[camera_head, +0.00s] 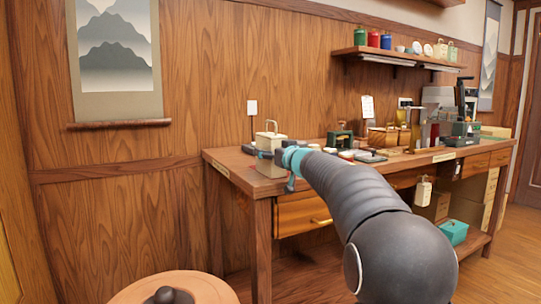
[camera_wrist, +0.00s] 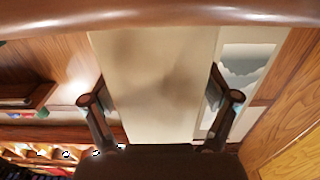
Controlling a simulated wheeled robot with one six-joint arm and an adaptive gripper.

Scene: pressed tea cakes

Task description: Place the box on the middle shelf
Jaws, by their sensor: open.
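A cream box (camera_head: 270,143) with a loop handle on top stands upright on the left end of the wooden workbench. My gripper (camera_head: 268,165) is at its near right side, partly in front of it. In the wrist view, a pale cream surface, apparently the box (camera_wrist: 155,70), fills the space between the fingers of my gripper (camera_wrist: 161,98). Which shelf is the middle one is unclear; a wall shelf (camera_head: 402,57) hangs above the bench.
The workbench (camera_head: 235,161) holds tins, dishes and a press to the right of the box. The wall shelf carries several canisters and plates. Cartons (camera_head: 470,197) and a teal box (camera_head: 454,232) sit under the bench. A round stool (camera_head: 205,287) stands at the front left.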

